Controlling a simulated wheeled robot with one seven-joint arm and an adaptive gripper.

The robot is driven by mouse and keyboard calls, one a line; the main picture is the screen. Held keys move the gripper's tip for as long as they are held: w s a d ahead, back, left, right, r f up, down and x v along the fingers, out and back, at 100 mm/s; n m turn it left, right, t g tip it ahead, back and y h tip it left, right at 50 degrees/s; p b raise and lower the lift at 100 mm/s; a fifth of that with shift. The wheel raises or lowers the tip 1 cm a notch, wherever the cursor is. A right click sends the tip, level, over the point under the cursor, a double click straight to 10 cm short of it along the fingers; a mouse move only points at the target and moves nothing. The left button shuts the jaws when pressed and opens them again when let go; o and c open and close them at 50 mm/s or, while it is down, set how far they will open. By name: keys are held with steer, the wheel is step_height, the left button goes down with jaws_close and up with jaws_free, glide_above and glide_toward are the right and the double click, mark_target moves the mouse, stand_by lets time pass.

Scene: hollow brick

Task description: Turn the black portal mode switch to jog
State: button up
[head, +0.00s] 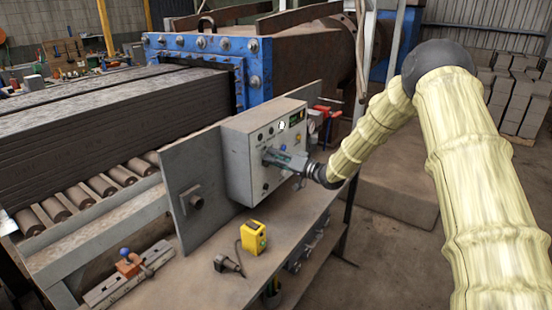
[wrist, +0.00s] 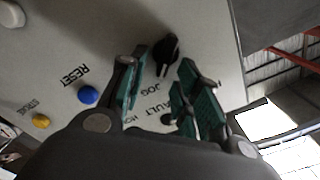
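The black mode switch (wrist: 167,52) is a small knob on the pale panel of the control box (head: 238,170). In the wrist view, the picture is turned over, and the label JOG stands just below the knob. My gripper (wrist: 163,62) is open, with its green-padded fingertips on either side of the knob in that view. I cannot tell whether the fingers touch it or stop short of the panel. In the head view, my gripper (head: 272,157) is at the box front and hides the switch.
A blue button (wrist: 88,95) marked RESET, a yellow button (wrist: 41,121) and a pale round knob (wrist: 10,14) share the panel. A yellow device (head: 253,238) and a black plug (head: 226,264) lie on the bench below. A conveyor with dark slabs (head: 110,110) runs behind.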

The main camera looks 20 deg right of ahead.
steer(key=v, duration=1.2)
steer(key=shift+w+d, duration=0.1)
steer(key=shift+d, duration=0.05)
steer(key=s+a+f+g+h+b, duration=0.15)
steer(key=s+a+f, duration=0.25)
steer(key=s+f, duration=0.5)
steer(key=s+a+f+m+g+h, duration=0.1)
steer(key=s+a+f+g+h, duration=0.2)
steer(key=f, duration=1)
steer(key=s+a+f+g+h, duration=0.15)
steer(key=s+a+f, duration=0.25)
steer(key=s+f, duration=0.5)
steer(key=s+f+g+h, duration=0.1)
steer(key=s+f, duration=0.3)
steer(key=s, duration=0.7)
steer(key=s+a+f+n+g+h+b, duration=0.1)
steer(key=s+f+g, duration=0.3)
steer(key=s, duration=0.7)
steer(key=s+a+f+n+g+h, duration=0.1)
steer(key=s+f+g+h, duration=0.2)
steer(key=s, duration=0.9)
steer(key=shift+f, duration=0.75)
